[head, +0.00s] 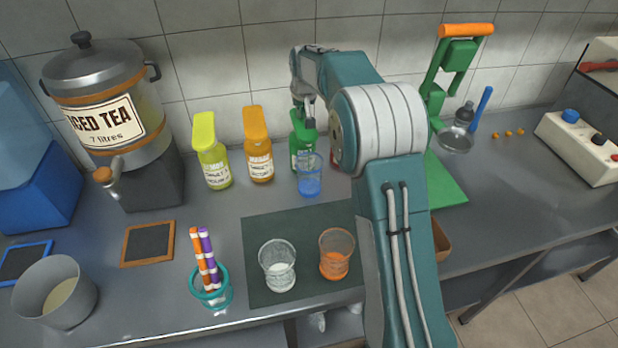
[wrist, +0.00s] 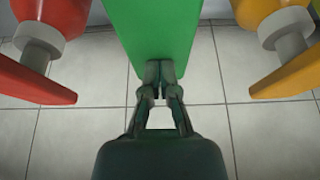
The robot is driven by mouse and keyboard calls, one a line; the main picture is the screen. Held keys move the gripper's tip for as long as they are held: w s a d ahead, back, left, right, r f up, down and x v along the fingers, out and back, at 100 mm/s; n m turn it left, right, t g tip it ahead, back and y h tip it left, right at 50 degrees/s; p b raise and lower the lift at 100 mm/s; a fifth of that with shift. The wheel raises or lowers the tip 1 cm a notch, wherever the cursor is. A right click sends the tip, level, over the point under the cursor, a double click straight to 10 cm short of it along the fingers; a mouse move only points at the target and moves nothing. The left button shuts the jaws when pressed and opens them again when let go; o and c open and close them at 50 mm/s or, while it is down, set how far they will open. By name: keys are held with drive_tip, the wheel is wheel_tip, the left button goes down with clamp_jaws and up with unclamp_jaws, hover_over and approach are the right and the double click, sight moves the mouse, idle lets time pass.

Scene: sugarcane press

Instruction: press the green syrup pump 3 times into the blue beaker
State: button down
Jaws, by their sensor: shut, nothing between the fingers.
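The green syrup pump (head: 299,150) stands against the wall, in the row of pump bottles. The blue beaker (head: 309,182) stands directly in front of it, with blue in its lower part. My gripper (head: 309,116) is just above the green pump's head in the head view. In the wrist view my gripper (wrist: 160,76) has its fingertips together, overlapping the edge of the green pump head (wrist: 160,35). Nothing is held. I cannot tell whether the fingertips touch the head. My arm hides part of the area right of the pump.
An orange pump (head: 258,155) and a yellow-green pump (head: 212,160) stand left of the green one. A red pump shows in the wrist view (wrist: 50,35). A clear beaker (head: 278,265) and an orange beaker (head: 336,255) stand on the dark mat (head: 262,225). A green press (head: 455,70) stands right.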

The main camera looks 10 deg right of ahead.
drive_tip(key=shift+r, duration=2.45)
drive_tip(key=shift+r, duration=0.1)
drive_tip(key=shift+r, duration=2.9)
